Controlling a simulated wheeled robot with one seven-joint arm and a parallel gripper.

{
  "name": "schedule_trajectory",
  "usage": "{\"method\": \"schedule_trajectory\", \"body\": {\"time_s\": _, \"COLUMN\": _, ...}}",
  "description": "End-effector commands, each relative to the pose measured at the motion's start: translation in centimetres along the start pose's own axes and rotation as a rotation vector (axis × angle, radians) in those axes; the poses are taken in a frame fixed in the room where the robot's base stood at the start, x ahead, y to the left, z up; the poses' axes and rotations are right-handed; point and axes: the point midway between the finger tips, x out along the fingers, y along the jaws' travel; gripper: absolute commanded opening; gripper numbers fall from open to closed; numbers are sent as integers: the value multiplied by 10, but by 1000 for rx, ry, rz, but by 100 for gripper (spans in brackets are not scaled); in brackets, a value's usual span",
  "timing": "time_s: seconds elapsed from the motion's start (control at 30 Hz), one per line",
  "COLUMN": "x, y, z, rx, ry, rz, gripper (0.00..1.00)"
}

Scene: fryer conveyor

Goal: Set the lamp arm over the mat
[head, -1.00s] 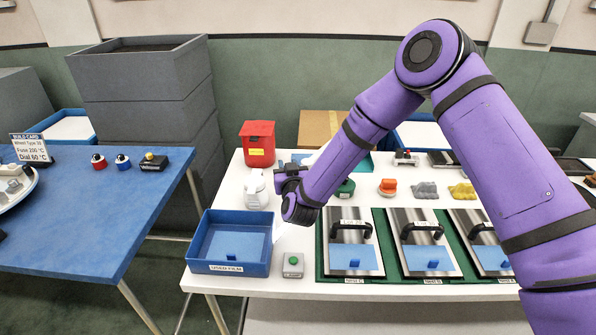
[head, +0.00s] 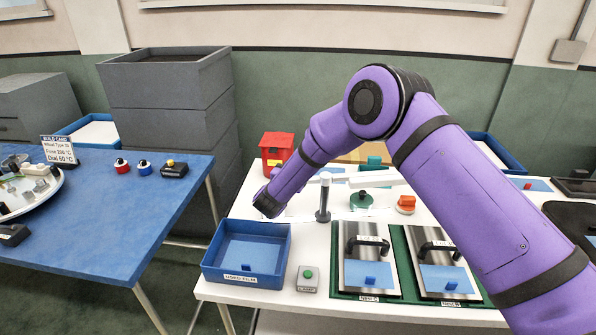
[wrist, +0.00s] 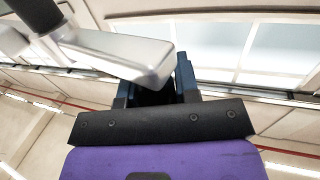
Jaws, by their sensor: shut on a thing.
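The lamp has a grey upright post (head: 323,203) on the white table and a pale jointed arm (head: 375,179) reaching right from the post's top. Its left end runs behind my purple forearm. In the wrist view a pale, rounded bar (wrist: 115,52), which looks like the lamp arm, ends between my gripper's dark jaws (wrist: 156,92). My gripper is shut on it; my own arm hides the jaws in the head view. A dark green mat (head: 410,262) lies under the steel lids at the front; I cannot tell if it is the task's mat.
A blue bin (head: 232,276) labelled used film stands at the table's front left, with a green-button box (head: 307,280) beside it. A red bin (head: 277,150), a green knob (head: 361,200) and an orange knob (head: 405,204) stand farther back. A blue table (head: 100,215) is at left, across a gap.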

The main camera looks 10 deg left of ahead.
Motion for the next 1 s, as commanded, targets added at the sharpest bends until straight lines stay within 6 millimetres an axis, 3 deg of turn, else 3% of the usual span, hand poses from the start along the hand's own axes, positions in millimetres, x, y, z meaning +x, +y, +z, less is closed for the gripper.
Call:
{"method": "schedule_trajectory", "body": {"time_s": 0.8, "x": 14, "y": 5, "z": 1, "rx": -4, "ry": 4, "rz": 14, "gripper": 0}}
{"method": "schedule_trajectory", "body": {"time_s": 0.83, "x": 14, "y": 5, "z": 1, "rx": -4, "ry": 4, "rz": 14, "gripper": 36}}
{"method": "schedule_trajectory", "body": {"time_s": 0.9, "x": 14, "y": 5, "z": 1, "rx": -4, "ry": 4, "rz": 13, "gripper": 52}}
{"method": "schedule_trajectory", "body": {"time_s": 1.0, "x": 13, "y": 3, "z": 1, "rx": -3, "ry": 3, "rz": 10, "gripper": 54}}
